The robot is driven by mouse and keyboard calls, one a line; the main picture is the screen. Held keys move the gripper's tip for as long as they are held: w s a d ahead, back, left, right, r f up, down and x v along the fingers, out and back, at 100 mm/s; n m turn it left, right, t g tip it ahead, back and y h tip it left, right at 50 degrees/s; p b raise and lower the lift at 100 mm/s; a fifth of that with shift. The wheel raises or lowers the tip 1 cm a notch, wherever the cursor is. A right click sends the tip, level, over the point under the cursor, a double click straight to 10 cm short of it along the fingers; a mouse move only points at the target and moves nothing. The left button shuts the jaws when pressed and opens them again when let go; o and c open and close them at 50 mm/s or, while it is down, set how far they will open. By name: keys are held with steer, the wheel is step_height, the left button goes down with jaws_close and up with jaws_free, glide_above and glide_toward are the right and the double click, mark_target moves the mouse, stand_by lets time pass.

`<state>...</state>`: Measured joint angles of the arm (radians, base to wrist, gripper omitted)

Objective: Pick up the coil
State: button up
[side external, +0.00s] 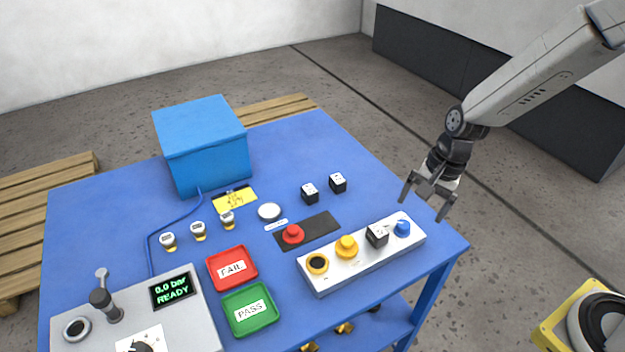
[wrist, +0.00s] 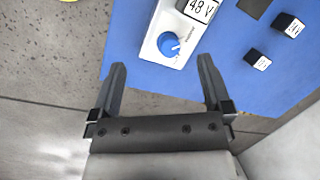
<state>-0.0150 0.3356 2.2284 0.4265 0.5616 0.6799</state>
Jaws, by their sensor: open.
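Several small black cubes with white labelled tops look like coils. One coil (side external: 377,236) sits on the white panel (side external: 330,273); its label reads 48 V in the wrist view (wrist: 199,9), where it is cut by the top edge. Two more coils stand on the blue table, a left one (side external: 310,194) and a right one (side external: 338,183). They also show at the right of the wrist view, the farther one (wrist: 289,25) and the nearer one (wrist: 257,59). My gripper (side external: 422,208) is open and empty, above the table's right edge, apart from all coils.
The panel also bears a blue knob (side external: 402,228), a yellow button (side external: 346,247) and a yellow-ringed socket (side external: 317,263). A dark pad with a red button (side external: 293,234), a red FAIL tray (side external: 232,267), a green PASS tray (side external: 250,309) and a blue box (side external: 205,150) stand farther left.

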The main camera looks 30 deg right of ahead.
mark_target(379, 229)
steer(key=w+a+m, duration=0.1)
steer(key=m, duration=0.1)
steer(key=w+a+f+m+y, duration=0.1)
steer(key=m, duration=0.1)
steer(key=w+a+f+m+y, duration=0.1)
steer(key=w+m, duration=0.1)
steer(key=shift+a+g, duration=0.15)
steer(key=shift+g, duration=0.15)
steer(key=shift+f, duration=0.1)
steer(key=shift+x, duration=1.2)
steer(key=shift+x, duration=2.6)
steer(key=shift+w, duration=0.15)
jaws_close()
